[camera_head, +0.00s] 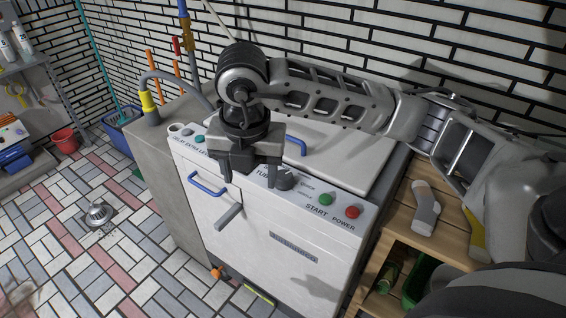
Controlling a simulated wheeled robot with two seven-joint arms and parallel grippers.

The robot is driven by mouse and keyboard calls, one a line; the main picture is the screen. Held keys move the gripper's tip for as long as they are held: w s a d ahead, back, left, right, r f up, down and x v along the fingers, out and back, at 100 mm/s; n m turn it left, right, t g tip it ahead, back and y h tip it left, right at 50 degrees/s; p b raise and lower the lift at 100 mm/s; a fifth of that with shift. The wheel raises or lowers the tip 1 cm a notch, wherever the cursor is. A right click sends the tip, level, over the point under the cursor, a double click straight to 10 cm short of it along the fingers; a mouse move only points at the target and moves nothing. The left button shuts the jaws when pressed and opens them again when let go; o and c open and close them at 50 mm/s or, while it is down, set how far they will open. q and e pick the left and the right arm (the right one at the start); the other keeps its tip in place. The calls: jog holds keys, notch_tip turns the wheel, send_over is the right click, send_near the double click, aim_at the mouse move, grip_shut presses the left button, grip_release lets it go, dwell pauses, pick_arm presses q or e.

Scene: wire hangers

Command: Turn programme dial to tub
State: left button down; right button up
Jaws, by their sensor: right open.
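The white washing machine (250,246) stands against the tiled wall, with its sloped control panel facing me. The grey programme dial (285,181) is on the panel, close to the printed letters "TUB", which my gripper partly hides. My right gripper (248,176) reaches in from the right and points down over the panel. Its two fingers are apart, with nothing seen between them. The dial shows just to the right of the right-hand finger; I cannot tell whether they touch. The direction of the dial's pointer is too small to read. My left gripper is not in view.
A green button (325,199) and a red button (352,212) sit right of the dial. A blue handle (207,185) is on the front, another (295,146) on the lid. The tiled floor at left is mostly clear.

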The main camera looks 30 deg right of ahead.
jog(key=w+d+r+m+t+h, duration=0.1)
jog(key=w+d+r+m+h, duration=0.15)
jog(key=d+r, duration=0.2)
jog(key=b, duration=0.2)
send_near(284, 175)
jog(key=f, duration=0.2)
jog(key=shift+w+d+f+h+p, duration=0.2)
jog(key=shift+f+h+p, duration=0.1)
jog(key=shift+h+p, duration=0.1)
jog(key=x, duration=0.4)
jog(key=shift+f, duration=0.15)
jog(key=shift+p+x, duration=0.3)
jog(key=shift+x, duration=0.55)
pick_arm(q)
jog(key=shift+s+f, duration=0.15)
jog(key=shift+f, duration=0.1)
pick_arm(e)
jog(key=shift+w, duration=0.15)
jog(key=shift+c, duration=0.3)
jog(key=c, duration=0.9)
